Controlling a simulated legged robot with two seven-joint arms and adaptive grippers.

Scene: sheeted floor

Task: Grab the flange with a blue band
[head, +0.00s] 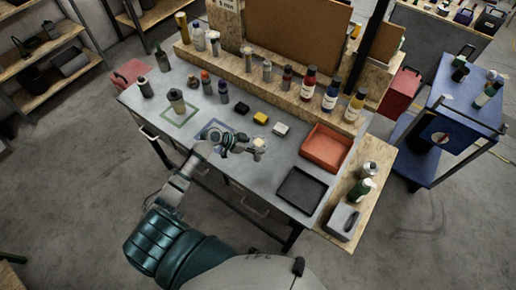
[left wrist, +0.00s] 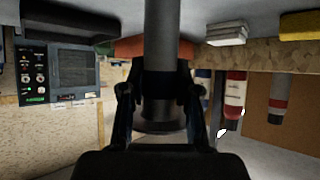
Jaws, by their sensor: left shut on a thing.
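My left gripper (head: 252,144) is over the grey table, right of a blue square outline (head: 205,131). In the left wrist view, its fingers (left wrist: 160,94) are closed on either side of a grey cylindrical flange (left wrist: 168,35) with a wider end (left wrist: 162,122). In the head view, the held flange (head: 260,142) is a small pale shape at the fingertips. No blue band can be made out on it; the fingers hide its middle. Small pieces with an orange top (head: 205,80) and a bluish top (head: 223,92) stand at the back left. My right gripper is not in view.
A black block (head: 241,108), a yellow block (head: 260,118) and a white block (head: 281,129) lie behind the gripper. A red bin (head: 325,149) and a black tray (head: 300,189) are to the right.

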